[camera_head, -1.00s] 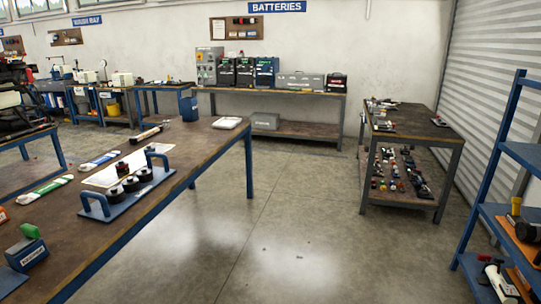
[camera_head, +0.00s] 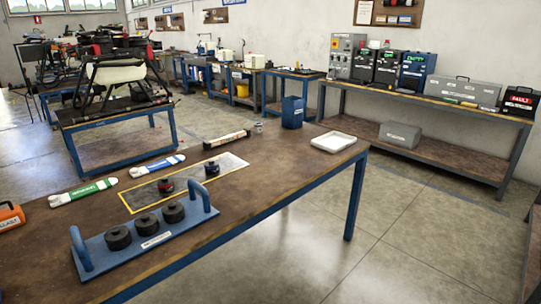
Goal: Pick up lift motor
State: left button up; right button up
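A blue carrier (camera_head: 150,242) with two upright handles stands on the near workbench. It holds three black cylindrical motors in a row: a left one (camera_head: 118,238), a middle one (camera_head: 146,224) and a right one (camera_head: 173,212). A label on its front is too small to read surely. Behind it, on a yellow-edged mat (camera_head: 215,172), stands a dark motor-like piece with red on it (camera_head: 166,187). Neither of my grippers is in view.
The workbench (camera_head: 250,205) also bears a green-white pack (camera_head: 83,193), a blue-white pack (camera_head: 157,166), an orange case (camera_head: 10,217), a blue bin (camera_head: 292,112) and a white tray (camera_head: 333,142). A drone (camera_head: 115,75) stands on a table behind. Floor (camera_head: 400,240) at right is clear.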

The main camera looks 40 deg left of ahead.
aim_at(166, 185)
jog(key=i+u, duration=0.3)
jog(key=u, duration=0.2)
jog(key=i+l+u, duration=0.2)
jog(key=u, duration=0.25)
jog(key=i+l+u, duration=0.3)
jog(key=u, duration=0.2)
jog(key=i, duration=0.05)
